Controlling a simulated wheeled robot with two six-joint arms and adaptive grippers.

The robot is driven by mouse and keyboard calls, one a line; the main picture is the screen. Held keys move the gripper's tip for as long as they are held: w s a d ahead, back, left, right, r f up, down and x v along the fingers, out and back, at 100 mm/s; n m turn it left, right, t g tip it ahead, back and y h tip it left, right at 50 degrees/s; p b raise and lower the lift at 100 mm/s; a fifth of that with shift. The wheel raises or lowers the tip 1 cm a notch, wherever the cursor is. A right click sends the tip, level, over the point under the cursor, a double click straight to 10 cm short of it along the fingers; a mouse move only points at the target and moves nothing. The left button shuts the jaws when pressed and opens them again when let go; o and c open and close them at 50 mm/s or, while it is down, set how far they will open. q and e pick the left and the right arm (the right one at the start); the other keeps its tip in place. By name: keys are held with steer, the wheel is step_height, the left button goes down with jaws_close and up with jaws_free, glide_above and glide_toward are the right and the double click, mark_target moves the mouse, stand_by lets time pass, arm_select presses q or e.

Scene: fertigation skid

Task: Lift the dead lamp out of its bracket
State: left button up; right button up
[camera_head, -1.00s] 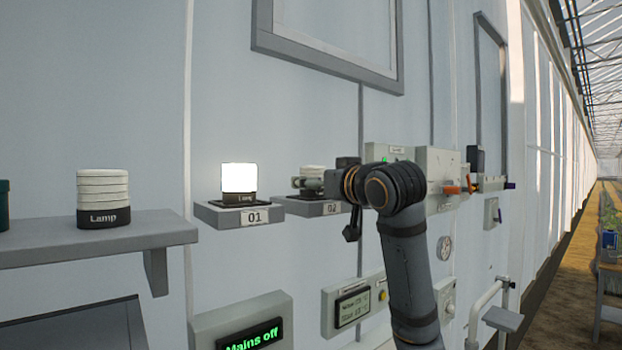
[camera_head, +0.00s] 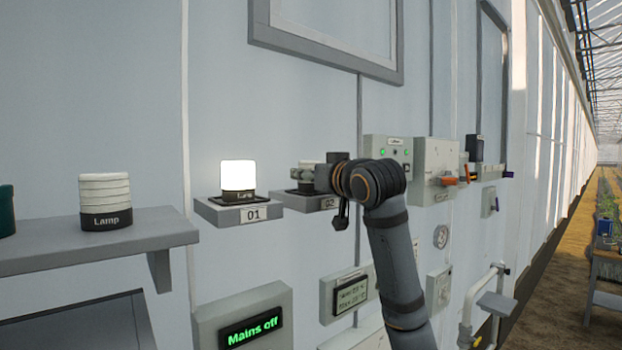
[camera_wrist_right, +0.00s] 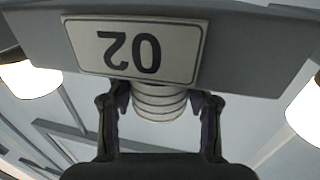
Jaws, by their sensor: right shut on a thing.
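A pale ribbed lamp (camera_head: 306,164), unlit, is at the bracket marked 02 (camera_head: 310,203) on the wall. My right gripper (camera_head: 306,175) is shut on this lamp from the side, just above the bracket. In the right wrist view the ribbed lamp (camera_wrist_right: 160,101) shows upside down between the fingers of my right gripper (camera_wrist_right: 160,100). The front of bracket 02 (camera_wrist_right: 235,55) hides the lamp's lower part there, so I cannot tell whether it is clear of its seat. My left gripper is not in view.
A brightly lit lamp (camera_head: 238,175) stands on bracket 01 (camera_head: 215,212), left of my gripper. Another unlit lamp (camera_head: 105,200) stands on a grey shelf (camera_head: 150,232). A panel (camera_head: 245,325) below reads "Mains off". Control boxes (camera_head: 436,165) are right of my arm.

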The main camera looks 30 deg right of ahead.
steer(key=shift+r, duration=0.45)
steer(key=s+d+r+b, duration=0.5)
steer(key=s+r+b, duration=0.1)
steer(key=s+r, duration=0.6)
steer(key=shift+s, duration=0.5)
